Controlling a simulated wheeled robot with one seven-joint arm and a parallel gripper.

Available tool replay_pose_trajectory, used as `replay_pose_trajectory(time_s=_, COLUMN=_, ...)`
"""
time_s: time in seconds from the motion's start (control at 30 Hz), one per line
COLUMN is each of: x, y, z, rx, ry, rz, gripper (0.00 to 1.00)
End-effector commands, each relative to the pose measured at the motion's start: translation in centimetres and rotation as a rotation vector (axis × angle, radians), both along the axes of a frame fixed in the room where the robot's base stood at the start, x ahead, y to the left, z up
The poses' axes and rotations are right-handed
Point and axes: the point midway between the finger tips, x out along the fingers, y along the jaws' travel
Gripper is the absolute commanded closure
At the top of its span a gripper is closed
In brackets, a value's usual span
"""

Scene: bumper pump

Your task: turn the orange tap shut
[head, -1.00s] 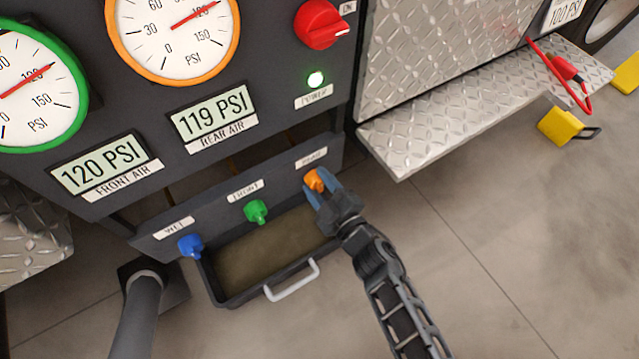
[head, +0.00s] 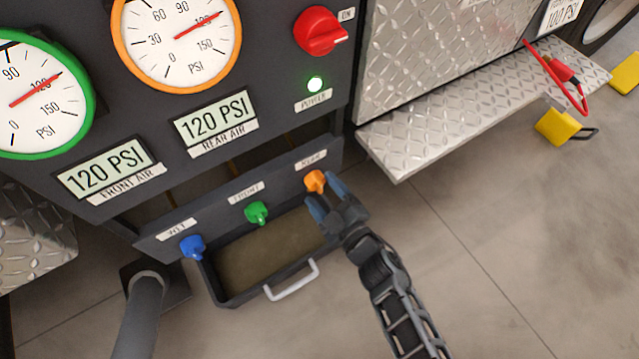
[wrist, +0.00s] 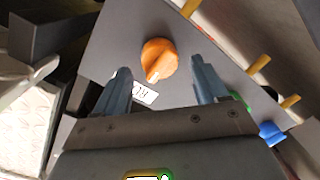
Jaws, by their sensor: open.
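The orange tap (head: 315,181) sits under the REAR label at the right end of the lower panel (head: 290,187). In the wrist view the orange tap (wrist: 159,59) is ahead of and between the fingertips, with a pale mark on its near edge. My gripper (head: 325,193) is open, its blue fingers close to the tap at its right and below. In the wrist view my gripper (wrist: 160,80) has a finger on each side, with visible gaps to the tap. The fingers do not grip it.
A green tap (head: 256,212) and a blue tap (head: 192,246) are on the same panel to the left. A tray (head: 237,300) with a white handle (head: 291,281) is below. A diamond-plate step (head: 420,150) juts out at right. The rear air display (head: 214,125) reads 120 PSI.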

Motion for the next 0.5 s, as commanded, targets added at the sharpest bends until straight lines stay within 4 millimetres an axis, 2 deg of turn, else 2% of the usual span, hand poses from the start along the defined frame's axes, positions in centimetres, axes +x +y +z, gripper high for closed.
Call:
replay_pose_trajectory(time_s=0.2, x=-3.1, y=-2.1, z=0.6, rx=-0.001, ry=0.003, rz=-0.002, gripper=0.28)
replay_pose_trajectory(time_s=0.5, x=-4.6, y=-3.1, z=0.5, rx=-0.002, ry=0.001, rz=0.000, gripper=0.28)
